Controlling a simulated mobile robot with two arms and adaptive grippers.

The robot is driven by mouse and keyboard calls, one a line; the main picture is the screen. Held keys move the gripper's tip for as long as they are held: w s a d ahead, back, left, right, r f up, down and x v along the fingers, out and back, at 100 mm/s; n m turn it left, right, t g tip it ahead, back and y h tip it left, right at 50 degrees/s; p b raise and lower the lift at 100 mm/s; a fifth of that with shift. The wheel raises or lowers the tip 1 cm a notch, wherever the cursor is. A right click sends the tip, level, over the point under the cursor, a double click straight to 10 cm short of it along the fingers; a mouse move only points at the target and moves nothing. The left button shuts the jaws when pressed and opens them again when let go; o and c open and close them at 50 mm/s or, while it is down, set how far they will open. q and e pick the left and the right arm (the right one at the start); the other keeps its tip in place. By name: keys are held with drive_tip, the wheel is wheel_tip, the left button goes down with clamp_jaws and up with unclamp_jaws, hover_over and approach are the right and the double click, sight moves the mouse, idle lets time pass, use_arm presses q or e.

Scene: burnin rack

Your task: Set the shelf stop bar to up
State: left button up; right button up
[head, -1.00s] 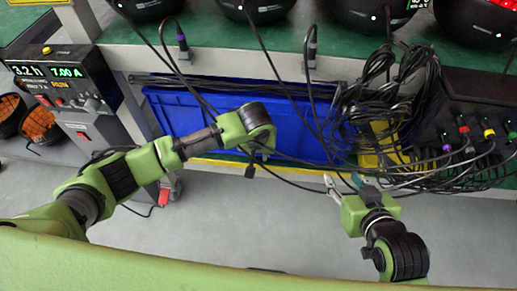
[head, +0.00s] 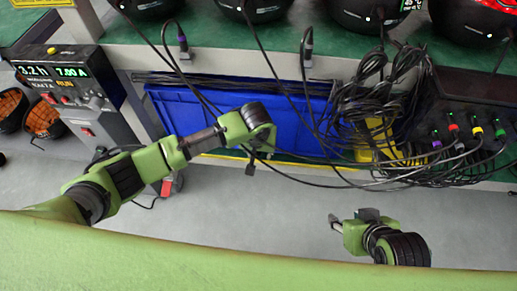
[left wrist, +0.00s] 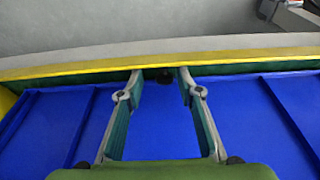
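In the left wrist view, a yellow strip (left wrist: 60,68) runs along a pale shelf edge. It may be the stop bar, but I cannot tell whether it is up or down. My left gripper (left wrist: 160,78) is open, with its two fingers apart over a blue bin and their tips close to the strip. My right gripper (head: 352,217) is open and empty over the floor.
The blue bin (head: 215,105) lies under the green bench. Tangled black cables (head: 385,105) hang at the right, beside several coloured plugs (head: 477,132). Loose cables loop in front of the bin near my left gripper. A console (head: 65,75) stands at the left.

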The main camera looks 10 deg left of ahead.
use_arm(q)
drive_tip(key=shift+a, duration=0.15)
drive_tip(key=shift+r, duration=0.5)
drive_tip(key=v, duration=1.1)
drive_tip(key=shift+s, duration=0.15)
